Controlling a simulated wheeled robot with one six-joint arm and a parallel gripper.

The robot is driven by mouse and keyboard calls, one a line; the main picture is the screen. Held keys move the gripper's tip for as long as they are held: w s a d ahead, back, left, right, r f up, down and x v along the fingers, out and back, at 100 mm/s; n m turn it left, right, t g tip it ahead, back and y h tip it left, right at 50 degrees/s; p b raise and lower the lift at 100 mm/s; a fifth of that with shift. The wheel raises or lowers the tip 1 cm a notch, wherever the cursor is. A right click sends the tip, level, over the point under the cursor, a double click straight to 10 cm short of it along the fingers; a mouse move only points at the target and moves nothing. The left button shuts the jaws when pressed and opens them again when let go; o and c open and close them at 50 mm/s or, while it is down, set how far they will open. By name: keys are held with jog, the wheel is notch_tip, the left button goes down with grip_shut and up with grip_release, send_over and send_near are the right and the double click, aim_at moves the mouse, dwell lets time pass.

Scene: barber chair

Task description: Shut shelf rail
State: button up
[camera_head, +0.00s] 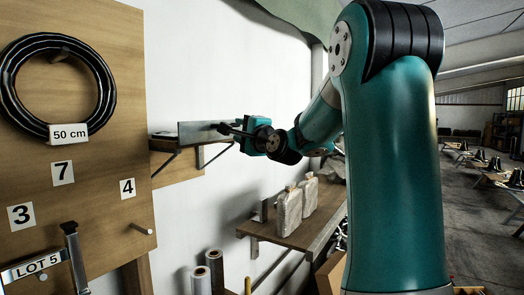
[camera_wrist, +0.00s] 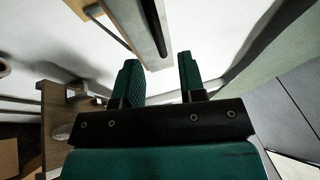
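A grey metal rail (camera_head: 198,132) stands along the edge of the small upper wooden shelf (camera_head: 176,172) on the white wall. My gripper (camera_head: 228,128) is at the right end of this rail in the head view. In the wrist view the two green fingers of my gripper (camera_wrist: 158,62) are spread apart with nothing between them. The rail (camera_wrist: 153,24) appears above, its near end just beyond the fingertips, roughly in line with the gap. I cannot tell if a finger touches it.
A lower wooden shelf (camera_head: 318,226) carries two pale flasks (camera_head: 289,210), below my gripper. A wooden board (camera_head: 112,130) with a black hose coil (camera_head: 12,88), number labels and pegs stands at the left. Rolls (camera_head: 214,268) stand at the bottom.

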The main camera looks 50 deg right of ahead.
jog(key=b+v, duration=0.5)
jog(key=v, duration=0.6)
jog(key=shift+s+a, duration=0.2)
jog(key=shift+s, duration=0.15)
jog(key=shift+f, duration=0.1)
